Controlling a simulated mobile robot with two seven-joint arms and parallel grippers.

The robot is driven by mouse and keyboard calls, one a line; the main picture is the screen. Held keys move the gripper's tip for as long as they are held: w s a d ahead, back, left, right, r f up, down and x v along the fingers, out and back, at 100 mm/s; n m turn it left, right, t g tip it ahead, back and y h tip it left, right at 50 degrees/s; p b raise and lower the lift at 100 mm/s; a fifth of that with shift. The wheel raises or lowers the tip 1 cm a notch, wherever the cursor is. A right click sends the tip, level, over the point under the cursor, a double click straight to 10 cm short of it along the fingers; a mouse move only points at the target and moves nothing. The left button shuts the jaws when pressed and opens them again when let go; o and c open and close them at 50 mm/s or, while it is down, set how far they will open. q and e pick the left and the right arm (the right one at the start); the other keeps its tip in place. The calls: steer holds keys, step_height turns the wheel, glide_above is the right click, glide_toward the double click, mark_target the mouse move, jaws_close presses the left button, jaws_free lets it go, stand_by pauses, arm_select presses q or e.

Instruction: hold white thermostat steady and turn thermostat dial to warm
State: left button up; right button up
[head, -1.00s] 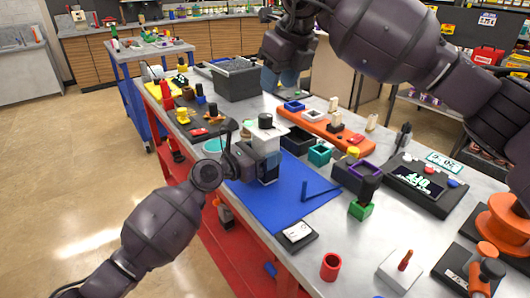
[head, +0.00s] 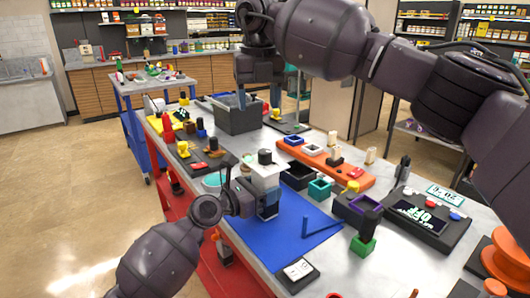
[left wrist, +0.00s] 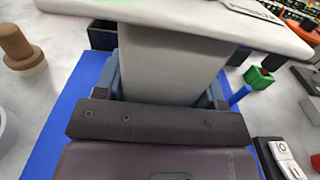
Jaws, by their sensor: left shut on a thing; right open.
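The white thermostat (head: 266,178) stands upright over the blue mat in the head view, with its dark round dial (head: 265,156) on top. My left gripper (head: 256,201) is shut on its lower body from the left. In the left wrist view the pale body (left wrist: 168,62) sits between my left fingers, under a wide white top; the dial is out of sight there. My right gripper (head: 258,94) is open and points down near the grey bin, well behind and above the thermostat, apart from it. The dial's setting is too small to read.
The blue mat (head: 285,243) lies under the thermostat. A black-and-white switch block (head: 298,273) lies in front.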

mark_target(265, 151)
steer(key=f, duration=0.4)
steer(key=d+f+m, duration=0.1)
steer(key=f, duration=0.3)
steer(key=f+m, duration=0.1)
steer(key=f, duration=0.3)
steer(key=shift+w+d+f+g, duration=0.1)
steer(key=shift+d+f+g, duration=0.2)
steer(key=shift+g, duration=0.1)
steer(key=c, duration=0.9)
steer(key=shift+c, duration=0.2)
